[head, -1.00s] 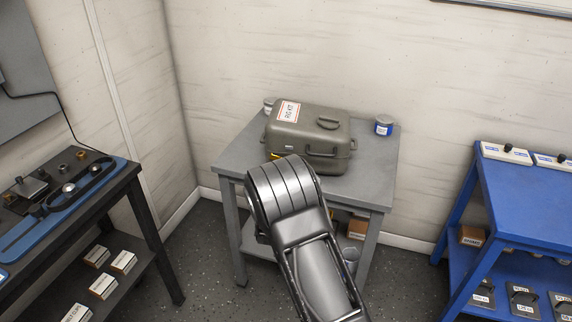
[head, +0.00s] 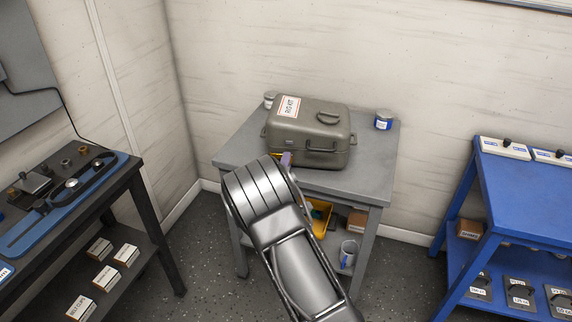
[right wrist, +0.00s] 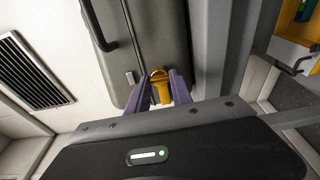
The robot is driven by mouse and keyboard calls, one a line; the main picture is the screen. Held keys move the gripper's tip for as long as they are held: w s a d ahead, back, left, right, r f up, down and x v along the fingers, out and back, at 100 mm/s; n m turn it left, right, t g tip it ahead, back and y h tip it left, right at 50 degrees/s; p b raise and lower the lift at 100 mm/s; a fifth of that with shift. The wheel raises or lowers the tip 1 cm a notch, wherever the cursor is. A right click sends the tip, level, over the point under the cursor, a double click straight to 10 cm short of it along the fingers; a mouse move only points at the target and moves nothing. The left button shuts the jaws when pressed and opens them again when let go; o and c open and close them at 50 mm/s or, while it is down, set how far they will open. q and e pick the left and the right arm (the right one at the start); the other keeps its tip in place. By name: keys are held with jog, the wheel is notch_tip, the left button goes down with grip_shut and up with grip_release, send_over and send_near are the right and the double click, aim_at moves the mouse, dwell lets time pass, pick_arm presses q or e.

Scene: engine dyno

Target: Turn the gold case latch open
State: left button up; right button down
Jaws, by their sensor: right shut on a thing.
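The grey-green case (head: 318,122) sits shut on the grey table, with a white and red label on its lid. The gold latch (right wrist: 160,88) is on the case's edge in the right wrist view. My right gripper (right wrist: 159,92) has its purple fingers on either side of the latch and is shut on it. My left gripper is not in view.
The grey table (head: 365,182) has a blue-labelled can (head: 383,120) at its back right and another can (head: 269,99) behind the case. A yellow bin (head: 320,216) and a mug (head: 348,254) are on its lower shelf. A blue shelf unit (head: 530,195) stands right, a dark bench (head: 120,195) left.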

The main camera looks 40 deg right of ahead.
jog(key=c, duration=1.2)
grip_release()
jog(key=v, duration=0.8)
jog(key=shift+d, duration=0.1)
